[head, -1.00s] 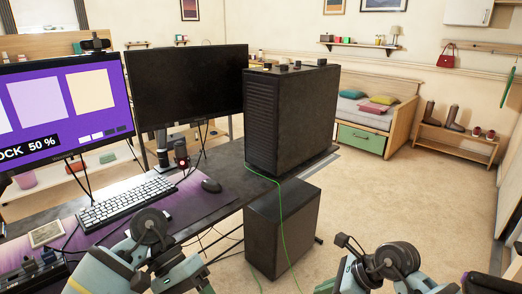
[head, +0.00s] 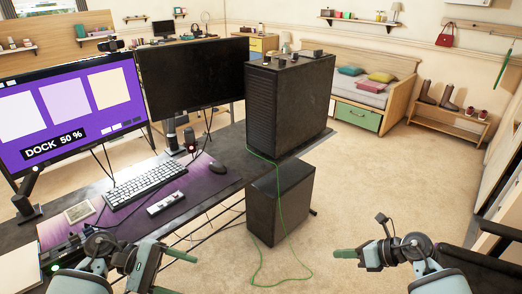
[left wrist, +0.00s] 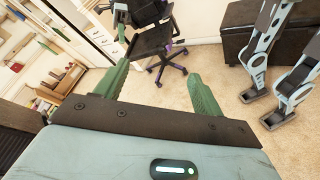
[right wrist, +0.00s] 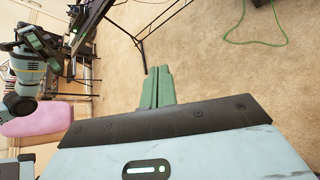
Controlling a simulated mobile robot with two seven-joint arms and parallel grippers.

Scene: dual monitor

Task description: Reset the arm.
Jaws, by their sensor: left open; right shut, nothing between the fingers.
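My left gripper (head: 180,276) is at the bottom of the head view, in front of the desk. In the left wrist view its two green fingers (left wrist: 160,65) stand wide apart with nothing between them. My right gripper (head: 336,254) is to the right of the desk, over open floor, and points left in the head view. In the right wrist view its green fingers (right wrist: 158,72) lie together with nothing held. Both grippers are apart from the furniture in the head view.
The desk (head: 225,180) holds a lit monitor (head: 55,110), a dark monitor (head: 192,75), a keyboard (head: 146,186), a mouse (head: 217,167) and a black tower (head: 287,105). A black box (head: 280,205) stands below, with a green cable (head: 283,215).

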